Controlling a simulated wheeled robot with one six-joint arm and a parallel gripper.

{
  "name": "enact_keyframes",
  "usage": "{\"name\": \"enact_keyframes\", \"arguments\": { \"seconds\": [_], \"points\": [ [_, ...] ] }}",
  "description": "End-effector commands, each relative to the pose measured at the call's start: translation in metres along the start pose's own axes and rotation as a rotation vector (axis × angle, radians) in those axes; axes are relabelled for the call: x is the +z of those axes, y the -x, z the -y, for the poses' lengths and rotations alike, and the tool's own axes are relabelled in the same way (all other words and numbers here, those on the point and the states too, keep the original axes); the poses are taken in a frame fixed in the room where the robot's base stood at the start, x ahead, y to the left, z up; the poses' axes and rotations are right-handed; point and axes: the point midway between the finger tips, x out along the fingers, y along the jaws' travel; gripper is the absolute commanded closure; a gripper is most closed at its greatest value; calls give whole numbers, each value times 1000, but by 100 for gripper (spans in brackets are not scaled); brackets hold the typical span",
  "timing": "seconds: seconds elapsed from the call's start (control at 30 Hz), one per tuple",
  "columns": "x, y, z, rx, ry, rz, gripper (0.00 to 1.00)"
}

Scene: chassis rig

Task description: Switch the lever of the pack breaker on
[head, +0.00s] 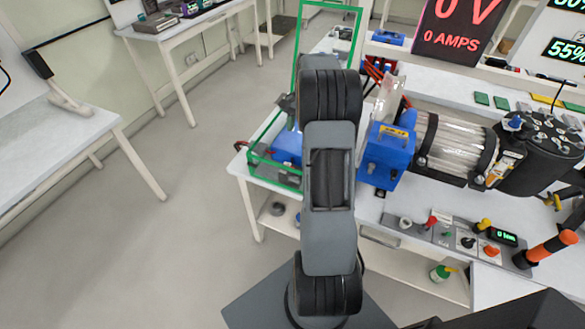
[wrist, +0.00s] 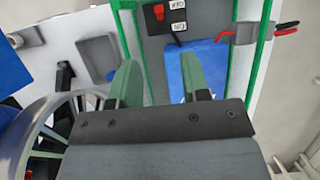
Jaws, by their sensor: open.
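The breaker shows at the top of the wrist view as a dark panel with white OFF and ON labels (wrist: 179,27). A blue pack (wrist: 182,68) lies inside the green frame (wrist: 262,55). My gripper (wrist: 162,82) is open and empty, its two green fingers apart, below the labels in the picture and not visibly touching the breaker.
A red and black clamp (wrist: 285,29) sits at the frame's right side. A grey tray (wrist: 98,57) and a spoked wheel (wrist: 40,130) are left of the fingers. In the head view, a blue box (head: 388,150) and clear cylinder (head: 455,147) stand close right of my arm.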

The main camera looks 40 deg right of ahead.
Motion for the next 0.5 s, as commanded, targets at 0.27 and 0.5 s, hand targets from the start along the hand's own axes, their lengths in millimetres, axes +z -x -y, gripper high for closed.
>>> {"name": "enact_keyframes", "arguments": {
  "seconds": [0.27, 0.5],
  "points": [
    [-5, -38, -2, 0, -17, 18, 57],
    [-4, -85, -2, 1, -16, 17, 57]
  ]
}}
